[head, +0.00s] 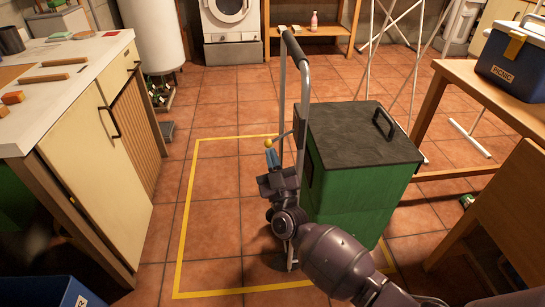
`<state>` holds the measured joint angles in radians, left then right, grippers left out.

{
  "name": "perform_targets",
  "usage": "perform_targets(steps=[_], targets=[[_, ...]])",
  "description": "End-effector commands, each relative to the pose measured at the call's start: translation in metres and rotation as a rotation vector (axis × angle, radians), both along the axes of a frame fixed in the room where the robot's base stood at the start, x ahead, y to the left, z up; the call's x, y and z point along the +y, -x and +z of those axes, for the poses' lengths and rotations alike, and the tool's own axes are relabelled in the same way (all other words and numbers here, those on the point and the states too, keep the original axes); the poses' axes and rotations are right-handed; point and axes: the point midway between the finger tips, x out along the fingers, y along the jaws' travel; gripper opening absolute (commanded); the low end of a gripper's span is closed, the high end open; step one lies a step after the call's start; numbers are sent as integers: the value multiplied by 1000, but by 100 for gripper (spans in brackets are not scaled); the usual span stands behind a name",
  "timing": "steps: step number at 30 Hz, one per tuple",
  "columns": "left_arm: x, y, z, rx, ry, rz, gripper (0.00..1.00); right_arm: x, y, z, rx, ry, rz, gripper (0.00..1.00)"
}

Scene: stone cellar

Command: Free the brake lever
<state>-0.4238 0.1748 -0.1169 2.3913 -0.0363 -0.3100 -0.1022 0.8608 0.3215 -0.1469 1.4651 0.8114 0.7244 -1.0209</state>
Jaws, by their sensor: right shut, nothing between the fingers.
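A metal hand truck with a dark grip (293,47) stands upright at the left side of a green box with a dark lid (362,190). A small yellow knob (268,142) shows beside its frame, with a thin dark rod running right toward the upright; this looks like the brake lever. My right gripper (271,157) is shut and empty, its fingertips just below the knob. I cannot tell whether they touch it. The gripper and wrist hide the lower part of the hand truck. My left gripper is not in view.
A yellow floor outline (184,220) surrounds the hand truck and box. A counter (75,50) stands at left, a wooden table with a blue cooler (512,67) at right. A white folding rack (396,70) stands behind. Tiled floor left of the hand truck is clear.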

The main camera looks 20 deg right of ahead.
Motion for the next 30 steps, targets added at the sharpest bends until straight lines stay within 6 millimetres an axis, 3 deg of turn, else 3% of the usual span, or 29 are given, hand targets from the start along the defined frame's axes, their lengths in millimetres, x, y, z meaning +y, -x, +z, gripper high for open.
perform_targets(steps=[20,30], targets=[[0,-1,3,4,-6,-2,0,7,-3,10,-37,-127,0,0],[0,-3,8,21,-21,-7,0,17,-6,31,-106,-355,-1,0]])
